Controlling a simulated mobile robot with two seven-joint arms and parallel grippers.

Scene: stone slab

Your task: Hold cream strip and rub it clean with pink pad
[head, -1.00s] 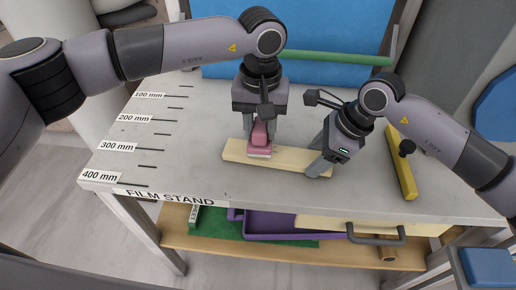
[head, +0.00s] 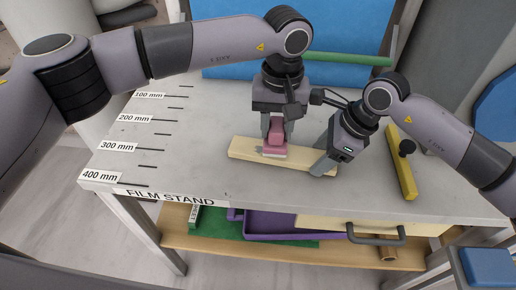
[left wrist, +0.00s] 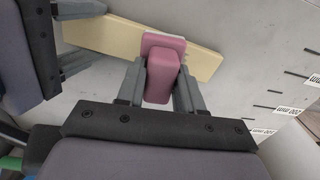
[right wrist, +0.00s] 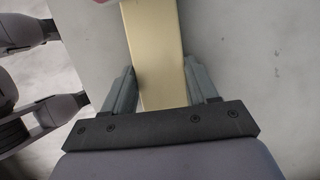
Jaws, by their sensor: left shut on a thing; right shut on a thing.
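The cream strip (head: 246,148) lies on the grey slab, its long side running left to right. My right gripper (head: 326,160) is shut on its right end; the strip also runs between the fingers in the right wrist view (right wrist: 154,50). The pink pad (head: 275,140) has a pale underside edge and rests on the strip, left of my right gripper. My left gripper (head: 277,126) is shut on the pad's handle from above, as the left wrist view shows with the pad (left wrist: 161,75) between its fingers. The pad hides part of the strip.
A yellow bar (head: 402,165) with a black knob lies right of my right gripper. A green rod (head: 340,58) runs along the back before a blue panel (head: 225,70). A shelf below holds a purple tray (head: 285,222). The slab's left side, with its millimetre marks, is clear.

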